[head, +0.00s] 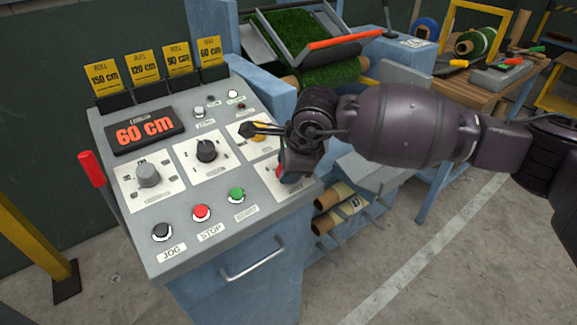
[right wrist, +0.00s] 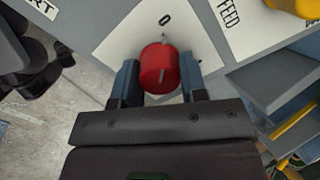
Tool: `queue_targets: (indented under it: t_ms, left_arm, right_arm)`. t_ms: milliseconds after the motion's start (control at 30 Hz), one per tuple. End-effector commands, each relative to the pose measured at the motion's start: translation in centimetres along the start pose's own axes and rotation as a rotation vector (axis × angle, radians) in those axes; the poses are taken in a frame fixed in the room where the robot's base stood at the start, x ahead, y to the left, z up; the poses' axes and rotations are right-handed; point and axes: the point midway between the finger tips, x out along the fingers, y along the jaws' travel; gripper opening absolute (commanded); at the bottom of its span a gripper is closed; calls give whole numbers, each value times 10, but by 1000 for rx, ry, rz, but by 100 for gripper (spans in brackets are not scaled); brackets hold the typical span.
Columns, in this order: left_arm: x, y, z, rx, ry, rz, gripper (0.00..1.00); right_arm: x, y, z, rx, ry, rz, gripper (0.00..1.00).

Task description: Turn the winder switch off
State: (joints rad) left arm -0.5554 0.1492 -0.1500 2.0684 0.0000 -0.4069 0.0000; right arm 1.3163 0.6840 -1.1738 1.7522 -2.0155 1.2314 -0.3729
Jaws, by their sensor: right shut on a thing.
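A red rotary knob (right wrist: 158,68) sits on a white plate (right wrist: 122,48) on the sloped grey console (head: 280,205). My right gripper (right wrist: 158,75) is shut on this red knob, one finger on each side. In the head view my right gripper (head: 290,160) reaches the console's right edge and hides nearly all of the knob. My left gripper is not in view.
The console also carries a yellow knob (head: 256,139), a black knob (head: 206,150), a grey knob (head: 147,174), red STOP (head: 201,213), green (head: 236,195) and black JOG (head: 161,232) buttons. A red-handled lever (head: 92,169) stands at its left. A turf roller unit (head: 325,50) stands behind.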

Motion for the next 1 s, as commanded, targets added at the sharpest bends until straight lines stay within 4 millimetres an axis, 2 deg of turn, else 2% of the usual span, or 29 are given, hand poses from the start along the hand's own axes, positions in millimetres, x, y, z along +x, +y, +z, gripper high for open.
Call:
queue_targets:
  t_ms: [667, 700, 800, 867, 1000]
  left_arm:
    - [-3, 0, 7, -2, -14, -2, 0]
    - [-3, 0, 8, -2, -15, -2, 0]
    - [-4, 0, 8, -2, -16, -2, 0]
    - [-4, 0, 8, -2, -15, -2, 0]
    - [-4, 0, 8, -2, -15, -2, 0]
  right_arm:
    - [1, 0, 0, -72, 1, 6, 16]
    - [1, 0, 0, -72, 1, 6, 41]
    - [1, 0, 0, -71, 1, 6, 56]
    - [0, 0, 0, -71, 1, 6, 65]
    - [0, 0, 0, -70, 0, 6, 65]
